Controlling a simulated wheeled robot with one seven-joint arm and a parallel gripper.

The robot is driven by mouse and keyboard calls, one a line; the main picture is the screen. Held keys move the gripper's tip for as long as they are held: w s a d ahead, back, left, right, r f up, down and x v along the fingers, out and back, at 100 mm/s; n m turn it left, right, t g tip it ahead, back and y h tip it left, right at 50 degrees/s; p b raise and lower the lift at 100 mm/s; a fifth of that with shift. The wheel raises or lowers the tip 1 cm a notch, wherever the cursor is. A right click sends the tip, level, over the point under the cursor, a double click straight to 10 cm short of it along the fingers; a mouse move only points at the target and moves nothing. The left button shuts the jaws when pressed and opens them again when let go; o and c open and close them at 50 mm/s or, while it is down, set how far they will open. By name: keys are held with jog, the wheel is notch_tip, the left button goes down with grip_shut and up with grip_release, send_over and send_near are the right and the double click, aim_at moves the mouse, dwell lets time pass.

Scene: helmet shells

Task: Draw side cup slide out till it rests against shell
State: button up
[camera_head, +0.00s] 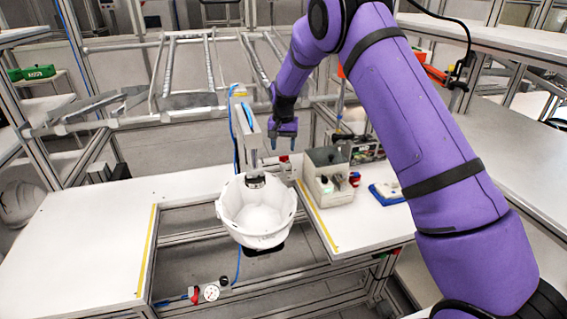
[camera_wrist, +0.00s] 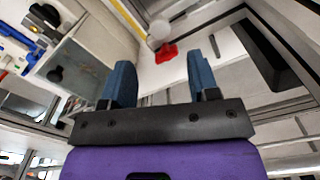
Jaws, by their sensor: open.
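The white helmet shell (camera_head: 257,226) sits open side up in the gap between two white worktops in the head view. A grey upright fixture (camera_head: 246,125) stands behind it, and a metal and dark part (camera_head: 255,181) meets its back rim. I cannot tell for certain which part is the side cup slide. My gripper (camera_head: 283,143) hangs above and behind the shell, to the right of the fixture, fingers down. In the wrist view my gripper (camera_wrist: 160,84) has two blue fingers wide apart with nothing between them. The shell is not clearly seen there.
A red part (camera_wrist: 166,53) lies beyond the fingers in the wrist view. The left worktop (camera_head: 100,235) is clear. Rails run behind the fixture.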

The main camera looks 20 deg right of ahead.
aim_at(283, 164)
notch_tip(283, 164, down, 8)
jog(key=shift+r, duration=0.1)
dwell(0.4)
